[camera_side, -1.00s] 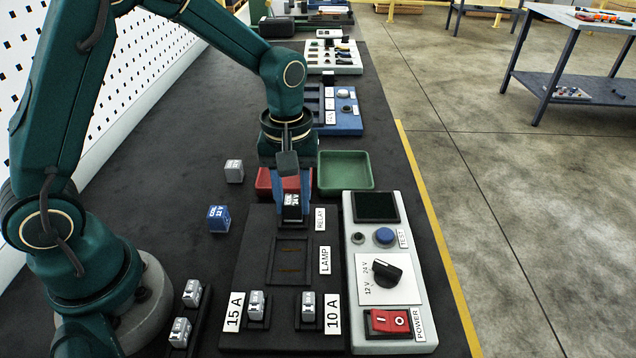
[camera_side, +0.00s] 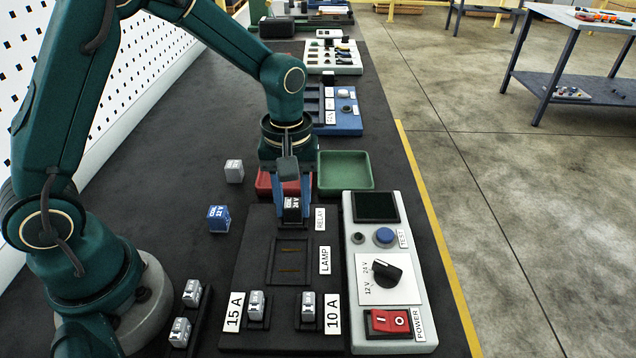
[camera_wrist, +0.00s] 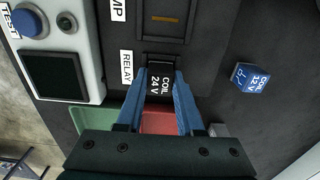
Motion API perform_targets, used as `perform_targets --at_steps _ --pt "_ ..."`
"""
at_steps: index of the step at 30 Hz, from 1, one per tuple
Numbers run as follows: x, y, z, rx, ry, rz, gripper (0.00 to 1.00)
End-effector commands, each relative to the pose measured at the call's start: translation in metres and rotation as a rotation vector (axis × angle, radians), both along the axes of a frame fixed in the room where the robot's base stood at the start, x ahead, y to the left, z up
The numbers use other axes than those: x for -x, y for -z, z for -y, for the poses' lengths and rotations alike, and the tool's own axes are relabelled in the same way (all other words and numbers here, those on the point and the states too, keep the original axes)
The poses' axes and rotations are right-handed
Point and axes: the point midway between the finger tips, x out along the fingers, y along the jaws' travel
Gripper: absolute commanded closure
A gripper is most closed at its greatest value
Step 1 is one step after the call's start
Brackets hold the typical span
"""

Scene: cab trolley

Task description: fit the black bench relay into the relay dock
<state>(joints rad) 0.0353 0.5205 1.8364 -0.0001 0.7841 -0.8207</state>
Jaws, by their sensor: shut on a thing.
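My gripper (camera_side: 291,204) is shut on the black bench relay (camera_side: 292,206), its blue fingers on either side of it. The relay also shows in the wrist view (camera_wrist: 159,85), with "COIL 24 V" on its face. The relay is at the relay dock (camera_wrist: 159,60), beside the RELAY label (camera_wrist: 126,67). Most of the dock is hidden by the relay and the fingers, so I cannot tell how deep the relay sits in it.
A blue "12 V" relay (camera_side: 218,218) and a grey block (camera_side: 234,171) stand left of the panel. The red tray (camera_side: 264,184) and green tray (camera_side: 345,173) lie behind. The empty lamp socket (camera_side: 290,262) is in front; the control box (camera_side: 411,290) is at the right.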

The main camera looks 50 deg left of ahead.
Motion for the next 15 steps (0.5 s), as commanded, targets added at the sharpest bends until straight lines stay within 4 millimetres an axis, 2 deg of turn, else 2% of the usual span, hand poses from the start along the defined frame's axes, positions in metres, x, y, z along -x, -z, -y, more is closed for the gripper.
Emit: perform_targets --at_steps 13,14,15 --pt "0.0000 0.0005 0.0000 0.000 0.000 0.000 1.00" --pt "0.0000 0.0005 0.0000 0.000 0.000 0.000 0.56" --pt "0.0000 0.0005 0.0000 0.000 0.000 0.000 0.41"
